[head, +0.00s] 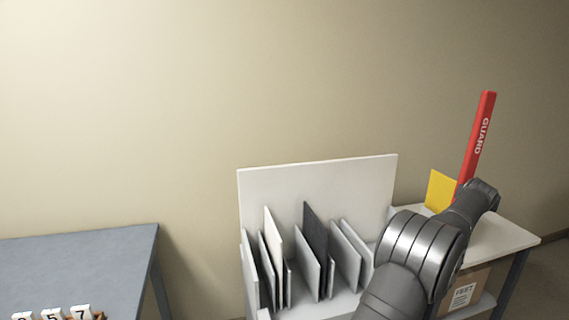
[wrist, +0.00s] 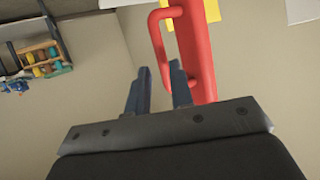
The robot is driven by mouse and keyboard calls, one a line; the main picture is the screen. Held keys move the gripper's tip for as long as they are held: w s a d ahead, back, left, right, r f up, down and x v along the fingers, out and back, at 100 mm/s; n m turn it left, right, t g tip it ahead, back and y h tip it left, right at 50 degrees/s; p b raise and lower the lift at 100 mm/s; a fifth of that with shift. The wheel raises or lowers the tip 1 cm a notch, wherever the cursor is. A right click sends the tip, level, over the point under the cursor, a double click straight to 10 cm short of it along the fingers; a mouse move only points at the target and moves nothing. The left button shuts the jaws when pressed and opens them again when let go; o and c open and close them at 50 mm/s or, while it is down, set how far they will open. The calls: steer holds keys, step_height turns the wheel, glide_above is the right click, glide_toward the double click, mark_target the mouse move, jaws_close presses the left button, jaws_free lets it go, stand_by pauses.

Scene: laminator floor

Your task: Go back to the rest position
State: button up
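In the head view the red bar (head: 477,140), lettered GUARD, stands raised and leans slightly right. My arm reaches toward its lower end and hides that part; the fingers cannot be made out there.
A white table (head: 510,238) carries a yellow panel (head: 438,192) beside the guard. A boxed label (head: 463,296) shows below. A white rack (head: 320,185) with upright grey and white sheets stands left of my arm. A blue-grey table (head: 80,262) with number tiles is far left.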

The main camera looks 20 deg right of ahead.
steer(key=shift+x, duration=2.1)
steer(key=shift+a+r, duration=0.1)
steer(key=shift+a, duration=0.05)
steer(key=v, duration=1.6)
steer(key=x, duration=1.7)
steer(key=shift+w, duration=0.15)
steer(key=shift+a, duration=0.45)
steer(key=shift+w, duration=0.1)
